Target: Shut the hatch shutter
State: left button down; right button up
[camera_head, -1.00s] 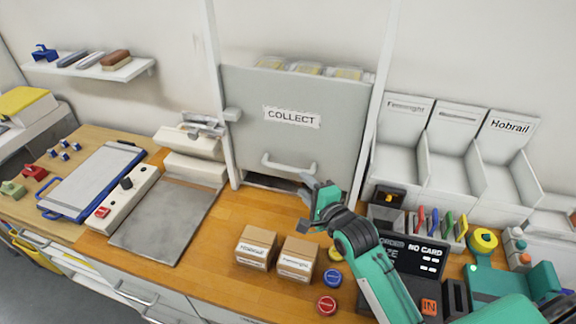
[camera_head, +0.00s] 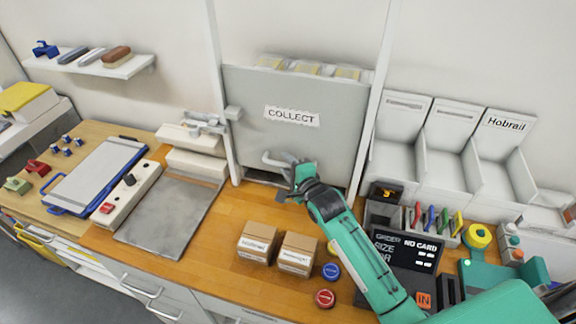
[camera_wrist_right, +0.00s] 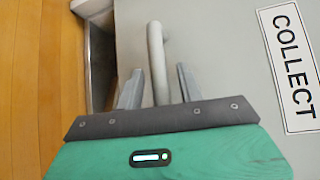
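The hatch shutter (camera_head: 255,140) is a grey panel marked COLLECT between two white posts at the back of the counter. A narrow gap shows under its lower edge; the wrist view also shows this dark opening beside the panel. Its pale bar handle (camera_head: 272,161) is low on the front, partly hidden by my right gripper (camera_head: 291,166). In the wrist view the handle (camera_wrist_right: 157,62) runs between the two fingers of my right gripper (camera_wrist_right: 158,86), with space on both sides. That gripper is open. My left gripper is not in view.
Two small cardboard boxes (camera_head: 297,255) stand on the wooden counter in front of the hatch. A red button (camera_head: 325,298) and a blue one (camera_head: 330,271) lie to their right. White bins (camera_head: 448,150) stand right of the hatch; a grey mat (camera_head: 165,220) lies left.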

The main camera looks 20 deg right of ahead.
grip_shut()
notch_tip(320, 180, down, 5)
jog(key=shift+r+b, duration=0.1)
jog(key=shift+b, duration=1.1)
jog(key=shift+o, duration=0.5)
grip_release()
jog(key=shift+s, duration=0.1)
jog(key=b+v, duration=0.3)
jog(key=v, duration=1)
jog(key=shift+s+b, duration=0.3)
jog(key=shift+b, duration=0.05)
